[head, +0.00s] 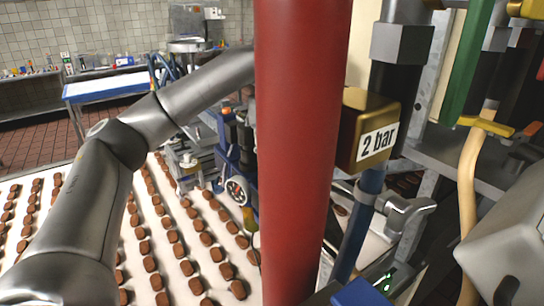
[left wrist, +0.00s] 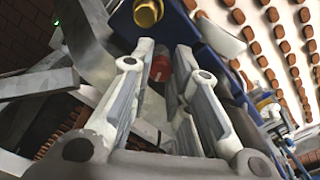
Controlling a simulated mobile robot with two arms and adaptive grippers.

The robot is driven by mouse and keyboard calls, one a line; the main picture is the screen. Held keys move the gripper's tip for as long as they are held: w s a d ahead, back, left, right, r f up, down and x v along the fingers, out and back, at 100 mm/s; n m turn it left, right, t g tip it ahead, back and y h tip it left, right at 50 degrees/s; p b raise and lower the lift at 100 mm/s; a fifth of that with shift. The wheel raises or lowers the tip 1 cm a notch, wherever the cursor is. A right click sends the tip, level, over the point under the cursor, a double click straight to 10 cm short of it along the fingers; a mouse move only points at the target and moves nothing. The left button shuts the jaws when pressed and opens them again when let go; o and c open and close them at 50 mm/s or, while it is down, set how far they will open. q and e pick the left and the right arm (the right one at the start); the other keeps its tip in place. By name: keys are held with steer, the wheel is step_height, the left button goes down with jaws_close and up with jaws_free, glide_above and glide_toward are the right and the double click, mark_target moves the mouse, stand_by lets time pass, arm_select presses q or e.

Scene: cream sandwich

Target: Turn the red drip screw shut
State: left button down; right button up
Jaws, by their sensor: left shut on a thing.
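In the left wrist view, the two grey fingers of my left gripper (left wrist: 164,58) point forward and are closed around a small red part, the red drip screw (left wrist: 160,69). Only a bit of its red surface shows between the fingers. A brass-coloured round fitting (left wrist: 147,12) is just beyond the fingertips. In the head view my left arm reaches in from the left and passes behind a thick red upright column, which hides the gripper and the screw. My right gripper is in neither view.
The thick red column (head: 301,150) fills the middle of the head view. A brass block marked "2 bar" (head: 368,130) sits right of it, with pipes and valves beyond. A white belt (head: 60,240) with rows of brown pieces runs below my left arm. A blue machine stands behind.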

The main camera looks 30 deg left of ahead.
arm_select(q)
steer(key=m, duration=2.2)
steer(key=shift+m, duration=0.4)
steer(key=c, duration=1.3)
jaws_free()
steer(key=shift+r, duration=0.1)
